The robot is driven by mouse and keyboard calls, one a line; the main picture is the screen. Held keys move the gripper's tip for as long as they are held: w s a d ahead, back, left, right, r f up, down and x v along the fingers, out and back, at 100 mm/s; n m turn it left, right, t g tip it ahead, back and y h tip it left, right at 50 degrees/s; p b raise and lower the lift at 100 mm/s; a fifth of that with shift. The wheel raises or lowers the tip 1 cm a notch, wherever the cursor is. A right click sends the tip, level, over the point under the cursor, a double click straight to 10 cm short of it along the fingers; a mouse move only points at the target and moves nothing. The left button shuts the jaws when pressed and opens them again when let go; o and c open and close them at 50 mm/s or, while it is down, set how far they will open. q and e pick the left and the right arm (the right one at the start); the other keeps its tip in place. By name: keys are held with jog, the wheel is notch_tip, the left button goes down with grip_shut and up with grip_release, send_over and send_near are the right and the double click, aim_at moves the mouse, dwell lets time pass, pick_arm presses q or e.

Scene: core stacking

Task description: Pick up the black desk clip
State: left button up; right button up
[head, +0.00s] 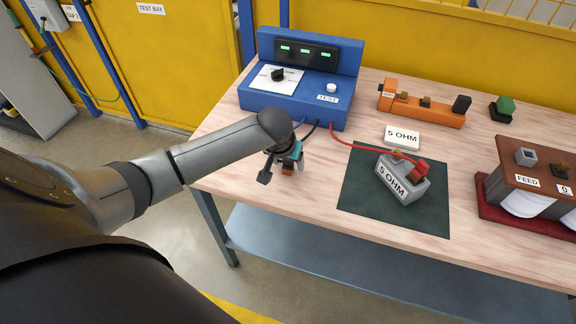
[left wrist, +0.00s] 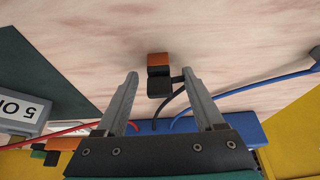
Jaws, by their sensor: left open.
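In the left wrist view a small black clip (left wrist: 160,88) with an orange block (left wrist: 158,59) at its end sits over the pale wood tabletop. A black cable (left wrist: 172,103) joins it. My left gripper (left wrist: 165,78) is open, with one finger on each side of the clip and visible gaps; how far its tips are above the table is unclear. In the head view my left gripper (head: 292,166) is over the table's near left part, in front of the blue tester, and hides the clip. My right gripper is not in view.
The blue tester (head: 268,98) stands behind the gripper, with black, blue and red cables. A dark green mat (head: 360,215) with a grey 5 OHM block (head: 399,185) lies to the right. An orange strip (head: 422,108) and a brown-topped stand (head: 535,174) are further right.

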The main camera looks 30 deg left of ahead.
pick_arm(q)
jog(key=shift+c, duration=0.2)
grip_shut()
dwell(0.3)
